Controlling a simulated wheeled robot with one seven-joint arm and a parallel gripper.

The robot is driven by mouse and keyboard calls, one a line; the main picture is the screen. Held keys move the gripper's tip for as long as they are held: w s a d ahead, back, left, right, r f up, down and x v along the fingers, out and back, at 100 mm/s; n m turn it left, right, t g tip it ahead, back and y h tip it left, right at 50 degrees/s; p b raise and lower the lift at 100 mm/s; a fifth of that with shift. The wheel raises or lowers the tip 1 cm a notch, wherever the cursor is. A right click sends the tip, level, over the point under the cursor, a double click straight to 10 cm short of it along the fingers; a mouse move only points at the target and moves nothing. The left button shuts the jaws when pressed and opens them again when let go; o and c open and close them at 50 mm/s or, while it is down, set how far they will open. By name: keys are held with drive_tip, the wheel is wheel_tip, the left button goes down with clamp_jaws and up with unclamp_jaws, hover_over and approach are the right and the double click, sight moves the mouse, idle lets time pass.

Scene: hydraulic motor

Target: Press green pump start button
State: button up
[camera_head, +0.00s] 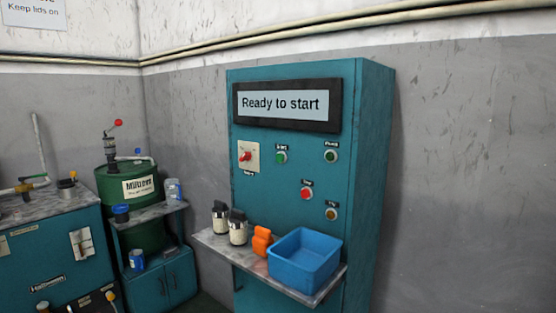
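A teal control cabinet (215,0) is not fully readable at this size, but its front panel (262,186) is in plain view. One green button (281,157) sits at the upper middle of the panel under a small label. A second, darker green button (330,156) sits at the upper right under another label. Both labels are too small to read surely, so I cannot tell which is the pump start. A display (285,105) above them reads "Ready to start". My gripper is not in view.
A red rotary switch (246,156), a red button (307,193) and an amber button (331,213) share the panel. A shelf (222,243) below juts out, bearing two dark-topped containers, an orange object (262,241) and a blue bin (303,262). A green drum (115,187) stands left.

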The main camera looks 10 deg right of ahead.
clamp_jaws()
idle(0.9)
